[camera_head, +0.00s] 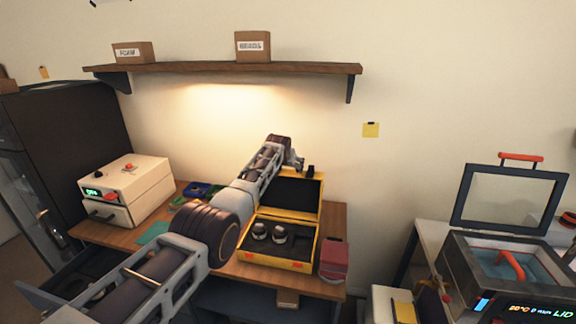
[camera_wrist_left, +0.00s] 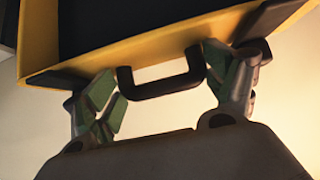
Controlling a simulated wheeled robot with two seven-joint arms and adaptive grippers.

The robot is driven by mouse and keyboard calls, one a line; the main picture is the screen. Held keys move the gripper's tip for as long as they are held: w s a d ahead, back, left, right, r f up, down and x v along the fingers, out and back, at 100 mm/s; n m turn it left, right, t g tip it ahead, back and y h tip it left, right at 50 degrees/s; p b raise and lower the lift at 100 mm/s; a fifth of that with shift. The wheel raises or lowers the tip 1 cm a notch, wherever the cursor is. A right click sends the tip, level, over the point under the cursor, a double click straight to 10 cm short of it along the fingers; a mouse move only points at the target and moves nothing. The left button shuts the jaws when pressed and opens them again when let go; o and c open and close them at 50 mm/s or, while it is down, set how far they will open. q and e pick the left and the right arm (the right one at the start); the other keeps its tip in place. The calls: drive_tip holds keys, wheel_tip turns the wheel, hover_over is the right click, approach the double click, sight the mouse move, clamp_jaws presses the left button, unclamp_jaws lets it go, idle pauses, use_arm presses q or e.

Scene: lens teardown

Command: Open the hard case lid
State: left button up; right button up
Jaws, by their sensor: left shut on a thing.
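The yellow hard case (camera_head: 272,262) stands on the wooden desk with its lid (camera_head: 292,193) raised up and back. Two round lens-like parts sit in its dark lined base. My left arm reaches over the case, and my left gripper (camera_head: 302,170) is at the lid's top edge. In the left wrist view, the lid's yellow rim (camera_wrist_left: 110,52) fills the top, and the black handle (camera_wrist_left: 162,85) lies between the two green-padded fingers of my left gripper (camera_wrist_left: 160,84). The gripper is shut on the handle. My right gripper is not in view.
A white box device (camera_head: 128,190) stands left on the desk. A dark red box (camera_head: 334,258) sits close to the case's right side. A shelf (camera_head: 220,68) hangs above. A bath with a raised framed lid (camera_head: 510,198) stands at the right. An open drawer (camera_head: 75,290) juts out at the lower left.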

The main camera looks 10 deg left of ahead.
use_arm(q)
drive_tip(key=shift+w+d+r, duration=0.2)
drive_tip(key=shift+d+r, duration=0.1)
drive_tip(key=shift+r, duration=0.2)
drive_tip(key=o, duration=1.2)
drive_tip(key=shift+c, duration=0.2)
drive_tip(key=shift+d+f, duration=0.1)
drive_tip(key=shift+d, duration=0.05)
drive_tip(key=shift+s, duration=0.1)
drive_tip(key=shift+a+f, duration=0.2)
drive_tip(key=shift+s+r, duration=0.25)
drive_tip(key=shift+s, duration=0.05)
drive_tip(key=shift+v, duration=0.85)
drive_tip(key=v, duration=0.9)
drive_tip(key=shift+s+d+r, duration=0.15)
drive_tip(key=shift+r, duration=0.15)
